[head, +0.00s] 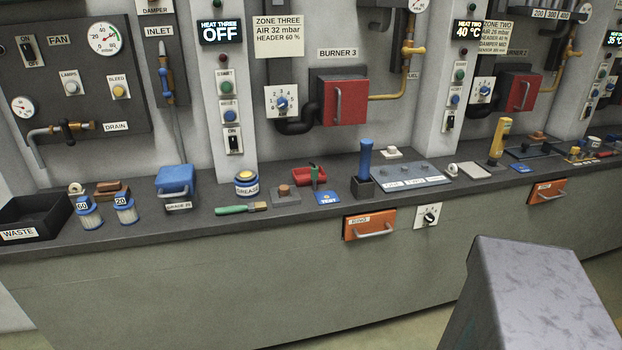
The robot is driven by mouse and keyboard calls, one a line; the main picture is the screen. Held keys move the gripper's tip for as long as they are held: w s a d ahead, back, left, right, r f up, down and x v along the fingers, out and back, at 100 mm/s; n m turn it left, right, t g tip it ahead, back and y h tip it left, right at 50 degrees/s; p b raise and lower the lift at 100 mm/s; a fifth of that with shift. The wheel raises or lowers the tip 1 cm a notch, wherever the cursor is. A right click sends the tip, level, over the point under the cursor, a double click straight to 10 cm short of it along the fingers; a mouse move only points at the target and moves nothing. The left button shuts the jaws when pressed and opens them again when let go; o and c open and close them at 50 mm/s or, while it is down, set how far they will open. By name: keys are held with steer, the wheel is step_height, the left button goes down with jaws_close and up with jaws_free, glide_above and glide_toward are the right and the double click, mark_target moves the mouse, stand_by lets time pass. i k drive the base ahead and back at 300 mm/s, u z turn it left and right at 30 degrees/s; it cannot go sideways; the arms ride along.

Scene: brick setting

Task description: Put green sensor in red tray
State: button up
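My gripper is not in view. A grey block (535,300) at the lower right looks like a part of my own arm.
Near the tray are a blue TEST block (327,197), a grey block with a brown knob (284,194), a GREASE tin (246,184), a green-handled brush (240,209) and a tall blue handle (365,160). A black WASTE bin (35,232) stands far left. An orange drawer (369,224) sits below the counter edge.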

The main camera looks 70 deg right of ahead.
mark_target(309, 179)
steer(key=u, duration=0.1)
steer(key=k, duration=0.65)
steer(key=z, duration=1)
steer(key=i, duration=0.5)
steer(key=u, duration=0.15)
